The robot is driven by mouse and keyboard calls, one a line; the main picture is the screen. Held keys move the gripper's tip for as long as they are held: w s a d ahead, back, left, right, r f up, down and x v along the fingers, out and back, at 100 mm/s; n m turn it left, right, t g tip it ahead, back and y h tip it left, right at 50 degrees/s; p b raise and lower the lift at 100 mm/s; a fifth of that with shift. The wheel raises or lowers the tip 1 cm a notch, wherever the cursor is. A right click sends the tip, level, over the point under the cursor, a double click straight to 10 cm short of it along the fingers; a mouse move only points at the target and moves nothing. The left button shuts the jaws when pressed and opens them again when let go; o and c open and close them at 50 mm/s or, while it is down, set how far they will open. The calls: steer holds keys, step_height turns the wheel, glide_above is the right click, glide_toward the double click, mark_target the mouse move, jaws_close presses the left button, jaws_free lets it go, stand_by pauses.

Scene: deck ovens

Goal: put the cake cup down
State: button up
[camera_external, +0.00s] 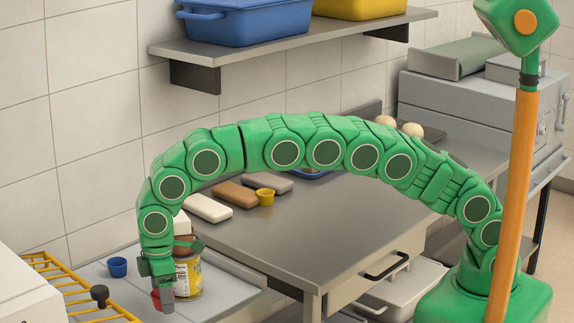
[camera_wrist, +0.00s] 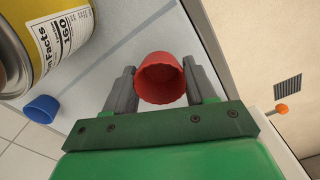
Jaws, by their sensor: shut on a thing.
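The red cake cup (camera_wrist: 160,80) is between the two grey fingers of my gripper (camera_wrist: 163,88) in the wrist view. My gripper (camera_external: 161,297) points down over the grey surface at the lower left in the external view, and it is shut on the cup. A bit of the red cup (camera_external: 155,298) shows beside the finger there. Whether the cup touches the surface is hard to tell. A blue cup (camera_external: 118,267) stands on the same surface to the left, and it also shows in the wrist view (camera_wrist: 42,109).
A yellow labelled can (camera_external: 188,276) stands close beside my gripper. A yellow wire rack (camera_external: 60,280) is at the left. The steel table (camera_external: 290,240) holds a yellow cup (camera_external: 265,197) and several loaf-shaped blocks (camera_external: 208,208). A shelf with tubs (camera_external: 250,22) hangs above.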

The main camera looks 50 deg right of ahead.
steer(key=shift+w+a+f, duration=0.1)
steer(key=shift+a+f, duration=0.1)
steer(key=shift+a+f, duration=0.1)
steer(key=shift+w+f, duration=0.1)
steer(key=shift+f, duration=1.45)
steer(key=shift+f, duration=0.15)
steer(key=o, duration=1)
step_height(320, 180, up, 12)
steer(key=shift+r, duration=0.2)
